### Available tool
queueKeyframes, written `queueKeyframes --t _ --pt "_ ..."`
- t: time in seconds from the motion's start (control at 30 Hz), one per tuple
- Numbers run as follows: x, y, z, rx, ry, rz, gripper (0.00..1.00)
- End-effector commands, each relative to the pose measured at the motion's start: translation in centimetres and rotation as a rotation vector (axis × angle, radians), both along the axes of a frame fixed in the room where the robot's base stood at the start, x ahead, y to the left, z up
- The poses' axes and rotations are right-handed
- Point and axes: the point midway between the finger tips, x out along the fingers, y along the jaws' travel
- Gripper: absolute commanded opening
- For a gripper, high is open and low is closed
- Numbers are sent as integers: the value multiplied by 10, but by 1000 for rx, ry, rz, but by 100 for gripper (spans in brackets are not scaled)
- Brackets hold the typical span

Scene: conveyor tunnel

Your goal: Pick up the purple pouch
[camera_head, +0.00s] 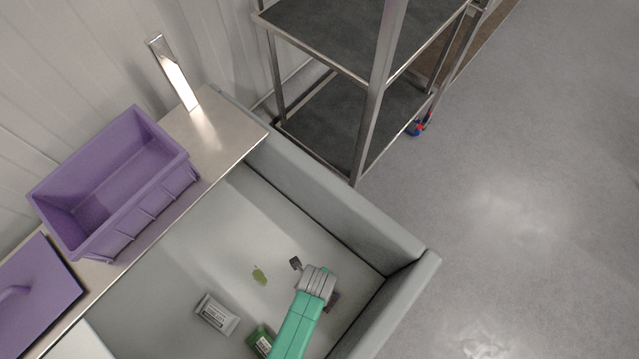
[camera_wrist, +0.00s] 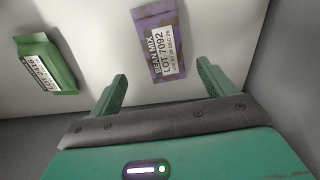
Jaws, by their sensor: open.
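The purple pouch (camera_wrist: 176,66) carries a white label reading BEAN MIX LOT 7092. In the wrist view it lies on the pale bin floor, just beyond and between my fingertips.
A green pouch (camera_wrist: 46,64) lies left of my gripper; it also shows in the head view (camera_head: 261,341). The grey bin walls (camera_head: 330,195) rise close by. A purple crate (camera_head: 120,165) stands on the ledge.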

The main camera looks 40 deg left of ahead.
Motion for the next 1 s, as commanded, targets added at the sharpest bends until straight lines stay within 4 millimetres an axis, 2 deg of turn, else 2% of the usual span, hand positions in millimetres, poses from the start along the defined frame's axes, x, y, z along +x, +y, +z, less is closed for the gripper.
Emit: queueKeyframes --t 0.07,0.23,0.33,0.47,0.77,1.0 --pt "1 0 -15 0 0 0 82" --pt "1 1 -25 0 -2 1 82" --pt "2 5 -47 0 -1 2 82" --pt "3 6 -65 0 -2 1 82" --pt "3 6 -69 1 -4 1 82" --pt "3 6 -68 1 -4 1 35"
